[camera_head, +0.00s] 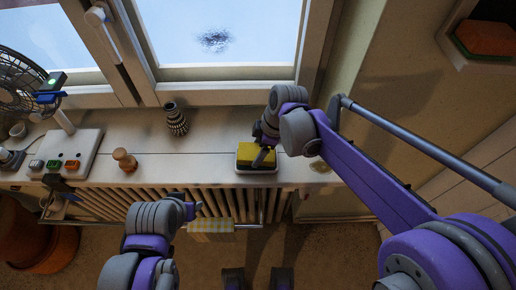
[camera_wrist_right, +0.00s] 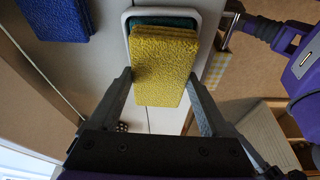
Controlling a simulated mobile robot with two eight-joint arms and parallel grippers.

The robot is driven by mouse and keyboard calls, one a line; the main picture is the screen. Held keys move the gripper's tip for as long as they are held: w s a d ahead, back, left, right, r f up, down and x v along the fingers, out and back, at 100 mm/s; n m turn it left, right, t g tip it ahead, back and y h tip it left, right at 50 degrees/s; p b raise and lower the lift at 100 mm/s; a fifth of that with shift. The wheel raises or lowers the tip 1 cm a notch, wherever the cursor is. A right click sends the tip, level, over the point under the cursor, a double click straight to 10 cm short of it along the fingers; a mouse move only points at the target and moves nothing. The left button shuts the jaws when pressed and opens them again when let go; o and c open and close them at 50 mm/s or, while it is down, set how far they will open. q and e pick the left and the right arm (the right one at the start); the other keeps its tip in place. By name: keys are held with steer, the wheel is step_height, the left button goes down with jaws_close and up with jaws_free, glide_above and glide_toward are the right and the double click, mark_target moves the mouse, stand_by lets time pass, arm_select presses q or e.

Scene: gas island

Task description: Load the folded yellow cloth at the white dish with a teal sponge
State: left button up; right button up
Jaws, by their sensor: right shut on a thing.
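The folded yellow cloth (camera_wrist_right: 165,62) is a thick, rough-textured block. In the right wrist view it lies between the fingers of my right gripper (camera_wrist_right: 160,76), which is shut on it. The teal sponge (camera_wrist_right: 168,21) shows behind the cloth, inside the rim of the white dish (camera_wrist_right: 127,16). In the head view the cloth (camera_head: 258,153) is over the white dish (camera_head: 256,170) at the sill's front edge, partly hidden by my right gripper (camera_head: 262,158). I cannot tell whether the cloth touches the sponge. My left gripper (camera_head: 194,210) is low, near the radiator; its jaws are unclear.
A dark ribbed vase (camera_head: 176,118), a wooden knob-shaped piece (camera_head: 125,160) and a switch panel (camera_head: 72,152) stand on the sill. A checked cloth (camera_head: 211,227) hangs on a rail below. A blue block (camera_wrist_right: 52,18) shows in the wrist view.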

mark_target(258, 152)
arm_select(q)
steer(key=shift+s+f, duration=0.1)
steer(key=shift+f, duration=0.25)
arm_select(e)
steer(key=shift+f, duration=0.45)
stand_by(0.7)
arm_select(q)
steer(key=shift+r, duration=0.15)
arm_select(e)
steer(key=shift+r, duration=0.1)
steer(key=shift+r+p, duration=1.9)
steer(key=shift+r, duration=1.6)
arm_select(q)
steer(key=r, duration=0.1)
steer(key=w+r, duration=0.1)
steer(key=r, duration=0.3)
steer(key=shift+w, duration=0.4)
arm_select(e)
steer(key=shift+f, duration=0.1)
arm_select(q)
steer(key=shift+s, duration=0.1)
